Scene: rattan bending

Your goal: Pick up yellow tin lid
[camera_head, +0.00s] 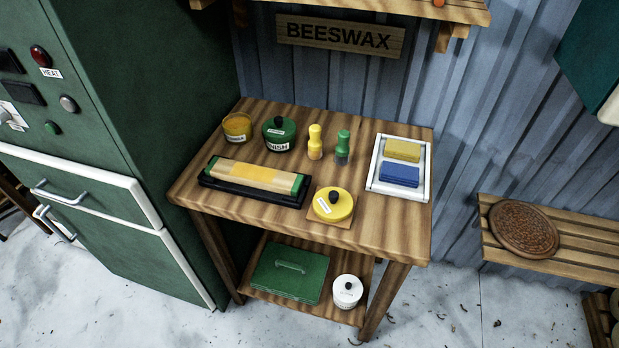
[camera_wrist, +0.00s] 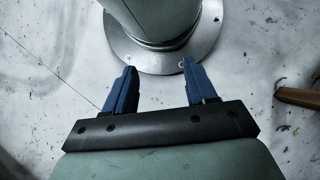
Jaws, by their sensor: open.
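The yellow tin lid (camera_head: 340,208) is round, with a dark knob (camera_head: 334,196) and a white label. It lies on a thin wooden square (camera_head: 319,219) near the front edge of the wooden table (camera_head: 385,221). An open yellow tin (camera_head: 237,127) with a label stands at the table's back left. A green tin (camera_head: 279,135) with a green lid and dark knob stands beside it. My gripper (camera_wrist: 155,88) shows only in the wrist view, with its two blue fingers apart and nothing between them. It is over the pale floor, away from the lid.
A white tray (camera_head: 374,180) holds yellow and blue blocks at right. A green cabinet (camera_head: 130,60) borders the table's left.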

